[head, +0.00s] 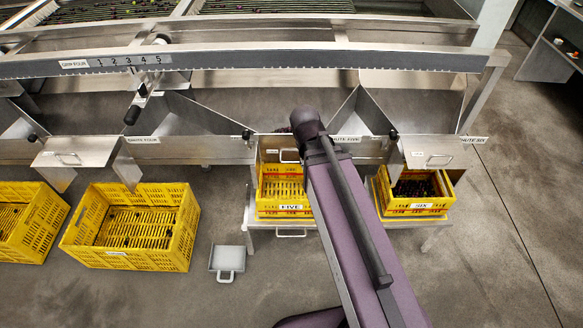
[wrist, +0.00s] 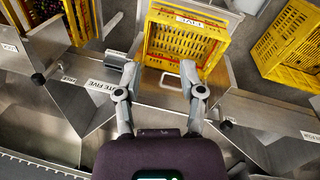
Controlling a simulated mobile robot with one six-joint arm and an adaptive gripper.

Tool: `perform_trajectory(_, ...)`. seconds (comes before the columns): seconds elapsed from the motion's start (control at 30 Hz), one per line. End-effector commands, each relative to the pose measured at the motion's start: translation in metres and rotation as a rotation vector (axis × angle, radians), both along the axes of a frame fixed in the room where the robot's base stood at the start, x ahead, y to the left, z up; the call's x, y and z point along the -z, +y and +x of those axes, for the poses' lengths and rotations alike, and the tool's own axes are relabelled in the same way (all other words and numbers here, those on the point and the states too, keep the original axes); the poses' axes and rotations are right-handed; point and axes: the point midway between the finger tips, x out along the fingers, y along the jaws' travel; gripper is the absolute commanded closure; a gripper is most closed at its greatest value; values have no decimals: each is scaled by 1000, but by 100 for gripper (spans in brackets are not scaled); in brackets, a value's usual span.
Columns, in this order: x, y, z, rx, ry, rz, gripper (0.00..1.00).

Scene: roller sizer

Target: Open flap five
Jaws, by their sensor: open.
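Flap five (head: 270,146) is a metal plate with a bar handle at the mouth of chute five, above the crate labelled FIVE (head: 268,209). My arm hides its right part in the head view. In the wrist view flap five (wrist: 150,80) and its handle (wrist: 173,82) lie between and just below my fingertips. My gripper (wrist: 160,68) is open, with one finger on each side of the handle and nothing held. I cannot tell whether the fingers touch the flap. The FIVE crate (wrist: 190,26) looks empty in the wrist view.
Crate SIX (head: 429,206), holding dark fruit, stands right under flap six (head: 437,155). Flap four (head: 72,152) and a large yellow crate (head: 138,258) are to the left. A small metal scoop (head: 226,262) lies on the floor. A long rail (head: 290,59) crosses above the chutes.

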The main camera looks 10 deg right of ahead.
Motion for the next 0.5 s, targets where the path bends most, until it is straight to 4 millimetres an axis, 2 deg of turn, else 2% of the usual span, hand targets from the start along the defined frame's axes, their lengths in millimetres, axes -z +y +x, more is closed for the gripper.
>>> perform_trajectory(0.03,19,0,6,-12,-4,-24,49)
perform_trajectory(0.5,88,1,44,-126,-44,-269,49)
